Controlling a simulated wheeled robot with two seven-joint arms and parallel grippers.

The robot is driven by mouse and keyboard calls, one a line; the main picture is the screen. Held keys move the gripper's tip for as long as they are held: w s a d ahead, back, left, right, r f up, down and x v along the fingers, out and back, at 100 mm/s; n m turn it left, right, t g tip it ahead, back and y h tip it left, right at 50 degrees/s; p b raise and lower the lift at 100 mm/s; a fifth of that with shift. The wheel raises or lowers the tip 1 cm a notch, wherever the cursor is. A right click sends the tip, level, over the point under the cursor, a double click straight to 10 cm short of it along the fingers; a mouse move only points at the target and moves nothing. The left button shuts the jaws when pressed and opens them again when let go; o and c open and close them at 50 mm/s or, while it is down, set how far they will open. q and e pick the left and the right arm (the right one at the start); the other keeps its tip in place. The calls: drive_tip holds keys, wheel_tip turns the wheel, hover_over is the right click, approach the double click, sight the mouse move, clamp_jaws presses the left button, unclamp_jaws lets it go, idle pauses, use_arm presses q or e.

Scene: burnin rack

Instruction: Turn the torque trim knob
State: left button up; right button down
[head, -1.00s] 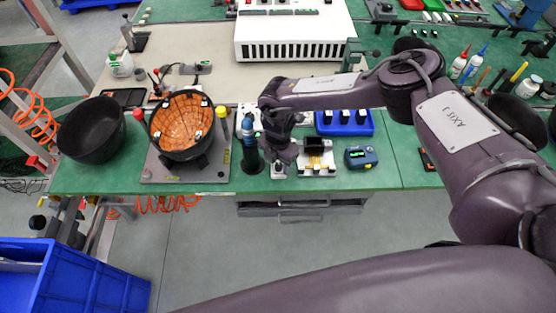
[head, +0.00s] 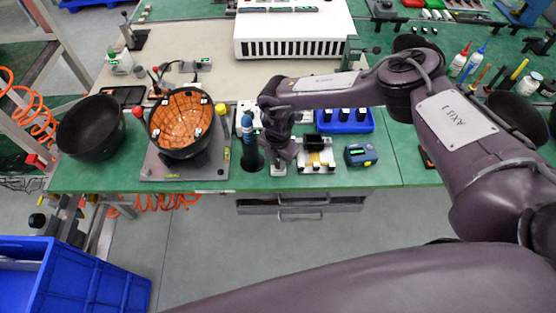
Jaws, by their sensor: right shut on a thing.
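My right gripper (head: 278,168) points down at the front part of the green bench, between a dark cylinder with a blue top (head: 248,142) and a small pale fixture (head: 317,167). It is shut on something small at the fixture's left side. I take this to be the torque trim knob, but the fingers and wrist hide it. The fixture carries a black cylindrical part and a yellowish block. A pale block shows right under the fingertips. My left gripper is not in view.
A blue tray (head: 345,121) with black parts lies behind the fixture, and a blue-and-black meter (head: 361,154) lies to its right. An orange-lined bowl (head: 181,121) and a black bowl (head: 91,127) stand left. The bench's front edge is close to the gripper.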

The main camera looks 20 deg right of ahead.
sight(278, 163)
drive_tip(key=n+b, duration=0.2)
drive_tip(key=n, duration=0.1)
drive_tip(key=shift+f, duration=0.1)
drive_tip(key=shift+n+b, duration=0.7)
drive_tip(key=shift+n, duration=0.2)
drive_tip(key=c, duration=1.2)
unclamp_jaws()
wheel_tip(278, 163, up, 8)
drive_tip(key=shift+r+b, duration=0.1)
drive_tip(key=shift+b, duration=1)
